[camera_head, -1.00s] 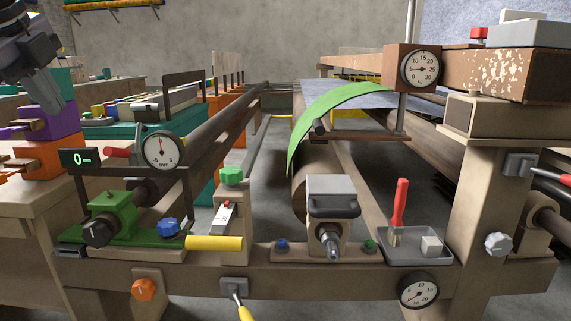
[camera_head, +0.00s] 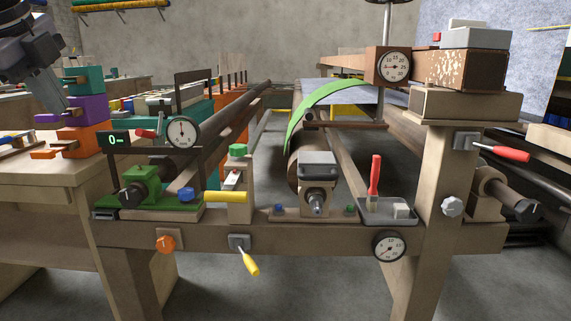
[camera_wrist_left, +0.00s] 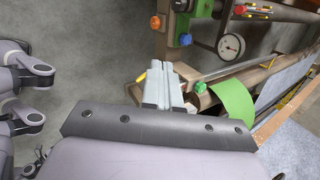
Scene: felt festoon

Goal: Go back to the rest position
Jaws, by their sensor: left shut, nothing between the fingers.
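My left gripper (camera_head: 52,97) shows at the upper left of the head view, pointing down in front of the side bench with the coloured blocks. Its grey fingers are together and nothing is between them. In the left wrist view the fingers (camera_wrist_left: 164,88) are also closed and empty, with floor and the machine frame beyond them. My right gripper is not in the head view.
A wooden machine frame (camera_head: 290,236) spans the middle, with a green felt strip (camera_head: 318,103) over its roller, several knobs, dials and a grey tray (camera_head: 388,217). A side bench (camera_head: 50,172) stands at left. The floor (camera_head: 290,290) in front is clear.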

